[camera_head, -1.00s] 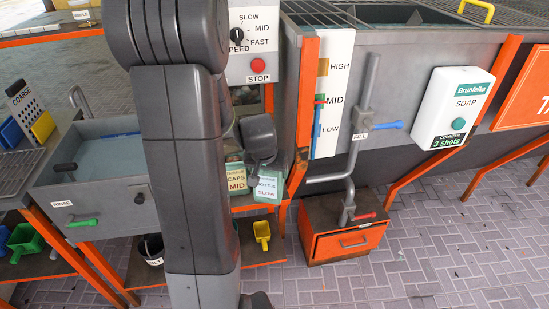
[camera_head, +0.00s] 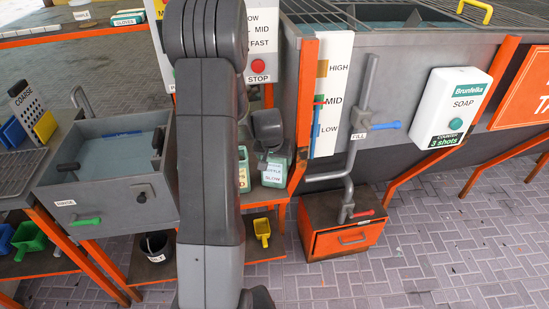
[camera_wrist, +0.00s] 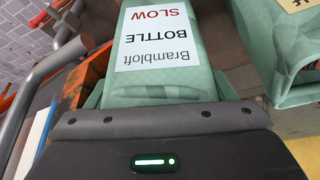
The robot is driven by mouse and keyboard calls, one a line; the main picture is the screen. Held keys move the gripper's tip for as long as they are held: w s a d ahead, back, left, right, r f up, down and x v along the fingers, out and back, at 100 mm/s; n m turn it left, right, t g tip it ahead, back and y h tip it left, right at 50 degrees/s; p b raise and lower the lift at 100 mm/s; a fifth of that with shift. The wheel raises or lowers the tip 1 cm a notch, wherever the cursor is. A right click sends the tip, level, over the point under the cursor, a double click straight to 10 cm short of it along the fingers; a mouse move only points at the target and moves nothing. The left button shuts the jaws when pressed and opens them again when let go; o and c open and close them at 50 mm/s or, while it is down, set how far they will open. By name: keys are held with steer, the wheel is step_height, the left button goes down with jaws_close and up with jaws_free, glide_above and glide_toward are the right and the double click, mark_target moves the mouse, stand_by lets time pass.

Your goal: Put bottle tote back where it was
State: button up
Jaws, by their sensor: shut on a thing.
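The bottle tote (camera_head: 273,174) is a pale green tote with a white label reading BOTTLE and SLOW. It is beside the orange-edged shelf of the work stand, and I cannot tell whether it touches it. It fills the upper middle of the wrist view (camera_wrist: 158,82), its label upside down. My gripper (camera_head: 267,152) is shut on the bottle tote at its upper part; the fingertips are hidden. The similar caps tote (camera_head: 244,172) stands just left of it, mostly hidden by my arm, and shows at the right of the wrist view (camera_wrist: 285,62).
An orange-fronted box (camera_head: 346,241) stands on the floor to the right, under pipes with a red handle. An orange post (camera_head: 305,95) rises close to the tote's right. A yellow scoop (camera_head: 262,231) and a dark bucket (camera_head: 157,247) sit lower. Paved floor is clear at right.

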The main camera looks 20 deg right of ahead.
steer(key=shift+f, duration=0.2)
steer(key=o, duration=1)
steer(key=shift+c, duration=0.2)
steer(key=shift+r, duration=0.15)
steer(key=v, duration=1.2)
steer(key=shift+r, duration=0.1)
